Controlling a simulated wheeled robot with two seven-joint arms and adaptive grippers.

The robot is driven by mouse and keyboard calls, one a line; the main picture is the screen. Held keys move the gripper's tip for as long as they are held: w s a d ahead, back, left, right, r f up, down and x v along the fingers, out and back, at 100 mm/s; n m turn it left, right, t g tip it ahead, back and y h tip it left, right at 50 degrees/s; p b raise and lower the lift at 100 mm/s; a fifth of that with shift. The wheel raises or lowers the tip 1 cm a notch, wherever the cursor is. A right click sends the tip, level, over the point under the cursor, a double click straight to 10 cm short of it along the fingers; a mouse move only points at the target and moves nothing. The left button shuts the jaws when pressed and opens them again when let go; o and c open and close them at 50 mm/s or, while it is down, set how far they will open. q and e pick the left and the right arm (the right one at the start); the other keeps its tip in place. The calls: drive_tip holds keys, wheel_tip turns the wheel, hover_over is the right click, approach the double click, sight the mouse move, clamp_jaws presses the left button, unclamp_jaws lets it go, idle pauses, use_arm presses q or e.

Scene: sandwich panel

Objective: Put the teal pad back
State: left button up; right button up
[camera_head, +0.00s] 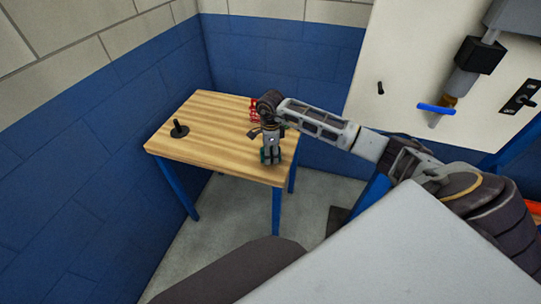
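My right gripper (270,160) reaches in from the right and points down over the right part of the wooden table (210,118). Small dark teal patches show at its fingertips, close to the tabletop. I cannot tell if they belong to the teal pad or to the fingers, and no separate teal pad shows clearly. Whether the fingers are open or shut is too small to tell. My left gripper is not in view.
A black stand with an upright peg (179,130) is on the table's left. A red object (254,107) stands at the back, partly behind my wrist. A white panel (400,75) with a blue-handled fitting (436,108) is at right. Blue walls border the table.

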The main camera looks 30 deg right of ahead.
drive_tip(key=shift+f, duration=0.75)
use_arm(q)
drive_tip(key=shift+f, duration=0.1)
use_arm(e)
drive_tip(key=shift+f, duration=0.1)
drive_tip(key=o, duration=1)
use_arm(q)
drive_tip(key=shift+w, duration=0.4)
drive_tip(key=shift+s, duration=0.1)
